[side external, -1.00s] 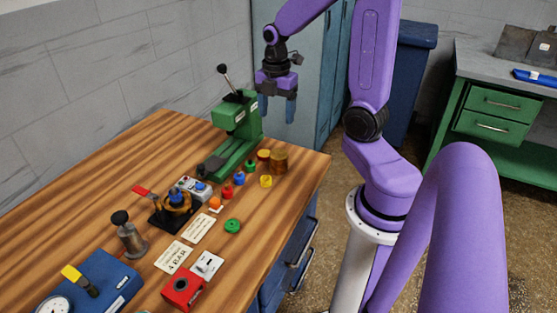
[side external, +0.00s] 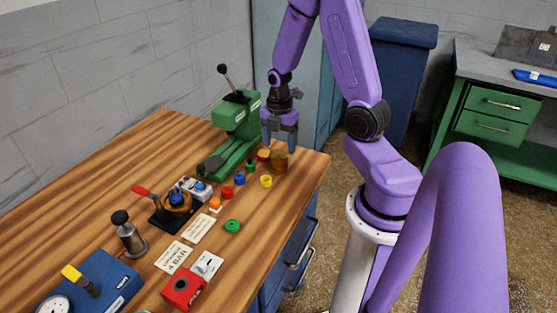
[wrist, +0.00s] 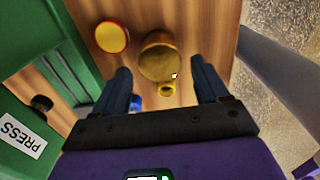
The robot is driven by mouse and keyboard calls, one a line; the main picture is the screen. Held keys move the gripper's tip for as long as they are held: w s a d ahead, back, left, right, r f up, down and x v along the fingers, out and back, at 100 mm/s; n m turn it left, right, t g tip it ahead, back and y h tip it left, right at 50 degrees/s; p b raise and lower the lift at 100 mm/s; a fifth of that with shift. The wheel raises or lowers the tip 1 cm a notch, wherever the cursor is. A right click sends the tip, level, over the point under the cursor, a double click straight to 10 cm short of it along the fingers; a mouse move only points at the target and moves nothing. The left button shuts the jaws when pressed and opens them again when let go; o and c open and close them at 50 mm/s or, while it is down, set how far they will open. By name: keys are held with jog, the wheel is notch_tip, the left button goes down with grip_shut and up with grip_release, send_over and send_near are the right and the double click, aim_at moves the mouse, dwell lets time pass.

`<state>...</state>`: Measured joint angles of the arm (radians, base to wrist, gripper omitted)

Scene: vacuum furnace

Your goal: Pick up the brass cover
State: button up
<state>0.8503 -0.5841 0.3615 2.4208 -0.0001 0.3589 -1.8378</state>
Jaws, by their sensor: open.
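The brass cover (side external: 279,161), which I take to be the round brass-coloured piece, stands near the far right end of the wooden bench. In the wrist view the brass cover (wrist: 160,60) lies ahead, between the lines of the two fingers. My gripper (side external: 279,146) is open and points down just above the cover. In the wrist view my gripper (wrist: 161,72) has its blue fingers apart with nothing held. I cannot tell whether the fingertips touch the cover.
A yellow-topped disc with a red rim (wrist: 112,37) lies left of the cover. A small yellow ring (side external: 266,181) lies in front. The green press (side external: 236,135) stands close at left. Several small coloured pieces lie nearby. The bench's right edge is close to the cover.

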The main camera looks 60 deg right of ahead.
aim_at(279, 154)
jog(key=shift+a+f, duration=0.2)
jog(key=shift+f, duration=3.05)
jog(key=c, duration=0.9)
jog(key=shift+c, duration=0.2)
jog(key=shift+r, duration=0.15)
